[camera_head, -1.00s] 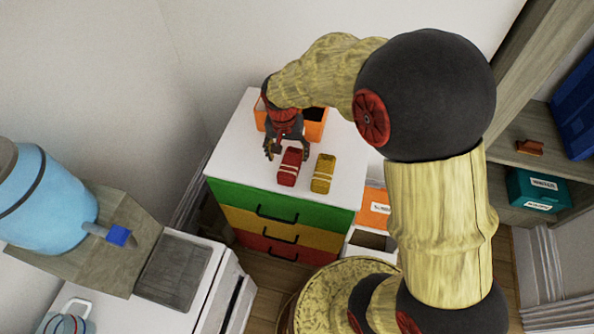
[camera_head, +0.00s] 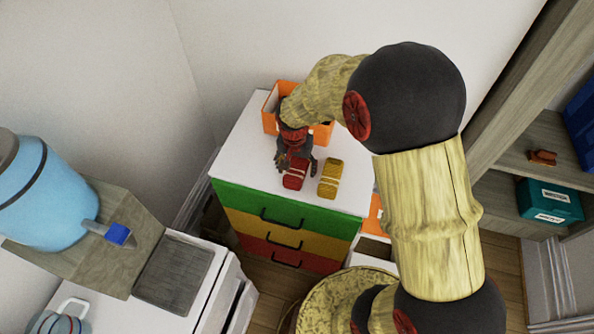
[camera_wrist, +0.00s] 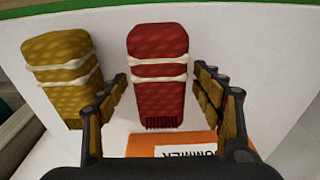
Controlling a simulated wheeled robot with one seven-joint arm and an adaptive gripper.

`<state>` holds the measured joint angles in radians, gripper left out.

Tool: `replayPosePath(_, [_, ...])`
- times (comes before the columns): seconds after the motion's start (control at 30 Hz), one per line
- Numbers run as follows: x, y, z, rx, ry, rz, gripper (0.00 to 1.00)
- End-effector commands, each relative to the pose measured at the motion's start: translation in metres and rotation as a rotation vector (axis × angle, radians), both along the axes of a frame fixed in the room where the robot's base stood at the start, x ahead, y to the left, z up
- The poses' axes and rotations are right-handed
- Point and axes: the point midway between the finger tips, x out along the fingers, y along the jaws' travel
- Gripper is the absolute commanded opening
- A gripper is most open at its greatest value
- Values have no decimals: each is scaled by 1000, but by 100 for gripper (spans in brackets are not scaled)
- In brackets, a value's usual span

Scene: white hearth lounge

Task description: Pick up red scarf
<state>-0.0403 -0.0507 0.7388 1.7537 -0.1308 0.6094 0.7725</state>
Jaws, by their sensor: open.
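The red scarf (camera_head: 294,175) is a folded bundle with two pale bands and a fringed end, lying on the white top of the dresser (camera_head: 240,158). In the wrist view the red scarf (camera_wrist: 158,75) lies in line with the gap between my fingers. My gripper (camera_head: 295,164) is over the scarf's back end and hides part of it in the head view. In the wrist view my gripper (camera_wrist: 165,88) is open, with one finger on each side of the scarf's fringed end. I cannot tell whether the fingers touch it.
A yellow scarf (camera_head: 330,178) lies close beside the red one; it also shows in the wrist view (camera_wrist: 65,80). An orange bin (camera_head: 271,112) stands at the dresser's back, its label partly visible in the wrist view. A shelf with a teal box (camera_head: 549,200) stands right.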

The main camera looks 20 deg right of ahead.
Motion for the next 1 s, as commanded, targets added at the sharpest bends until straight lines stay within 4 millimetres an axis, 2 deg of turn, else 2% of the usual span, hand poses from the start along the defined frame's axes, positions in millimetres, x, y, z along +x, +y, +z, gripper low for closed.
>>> replayPosePath(0.1, [0, 0, 1, -1, -1, 0, 67])
replayPosePath(0.9, [0, 0, 1, 0, 0, 0, 21])
replayPosePath(1.0, [0, 0, 1, -1, -1, 0, 18])
